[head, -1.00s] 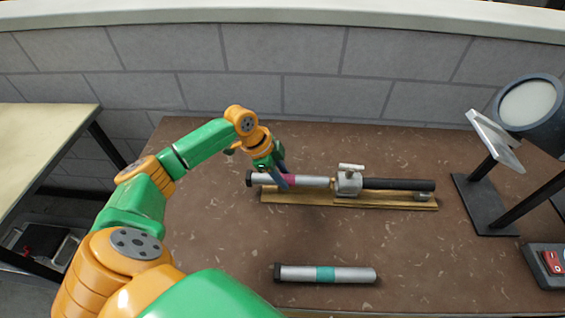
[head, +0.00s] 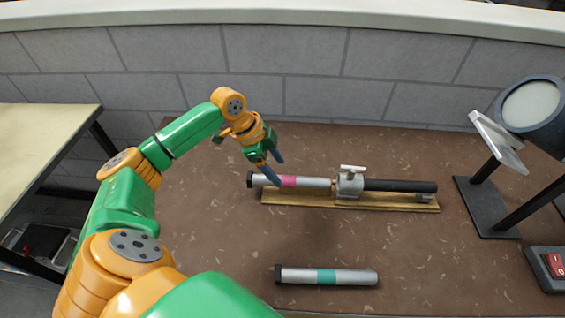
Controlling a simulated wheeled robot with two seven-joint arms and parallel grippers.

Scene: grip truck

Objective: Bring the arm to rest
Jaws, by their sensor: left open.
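My left gripper (head: 277,170) is open and empty. Its blue-tipped fingers are above and beside the left end of a silver tube with a pink band (head: 289,181). The tube lies in line with a metal clamp (head: 350,182) and a black rod (head: 400,185), along a wooden board (head: 310,199). My left arm reaches in from the lower left. Whether the fingertips touch the tube is hard to tell, but the pink band shows clear of them. My right gripper is not in view.
A second silver tube with a teal band (head: 326,275) lies at the front of the brown table (head: 220,225). A lamp (head: 535,105) with a tilted panel (head: 498,140) stands at the right, near a red switch box (head: 554,265). A grey block wall (head: 285,65) is behind.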

